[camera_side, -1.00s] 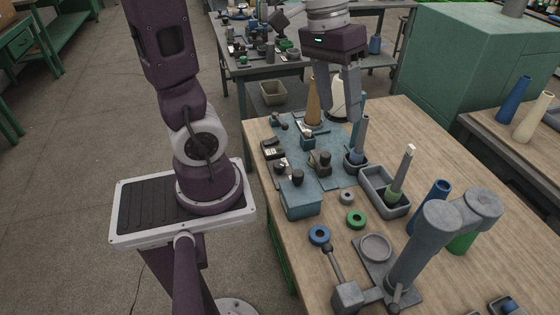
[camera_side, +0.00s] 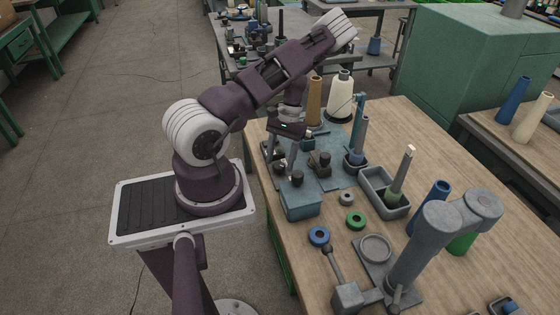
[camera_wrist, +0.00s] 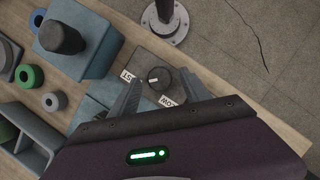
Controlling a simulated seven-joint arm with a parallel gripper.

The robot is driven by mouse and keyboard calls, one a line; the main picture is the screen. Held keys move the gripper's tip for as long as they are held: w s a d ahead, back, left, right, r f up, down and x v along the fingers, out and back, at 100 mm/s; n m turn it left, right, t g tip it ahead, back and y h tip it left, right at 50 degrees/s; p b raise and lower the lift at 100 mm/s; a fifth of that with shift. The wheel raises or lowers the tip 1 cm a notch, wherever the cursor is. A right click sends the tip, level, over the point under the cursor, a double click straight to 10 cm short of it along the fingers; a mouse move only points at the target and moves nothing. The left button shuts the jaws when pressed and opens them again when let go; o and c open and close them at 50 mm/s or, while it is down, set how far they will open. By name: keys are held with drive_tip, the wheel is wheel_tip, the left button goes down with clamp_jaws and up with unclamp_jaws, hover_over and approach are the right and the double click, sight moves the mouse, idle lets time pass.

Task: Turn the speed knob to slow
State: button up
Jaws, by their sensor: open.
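The speed knob (camera_wrist: 159,77) is a round black dial with a small white mark, on a grey plate in the wrist view. My gripper (camera_wrist: 158,74) is open, with one finger on each side of the knob. I cannot tell whether the fingers touch it. In the side view my gripper (camera_side: 280,163) points down at the winder's near-left end, and the knob cannot be made out there.
A blue-grey box (camera_side: 301,200) with a dark post on top stands close beside my gripper. Another dark knob-topped part (camera_side: 320,162) is to its right. Cones, a grey tray (camera_side: 372,190) and coloured rings lie farther right. The bench front has bare wood.

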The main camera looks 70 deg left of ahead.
drive_tip(key=shift+s+d+f, duration=0.1)
drive_tip(key=shift+f, duration=0.3)
drive_tip(key=shift+c, duration=0.4)
clamp_jaws()
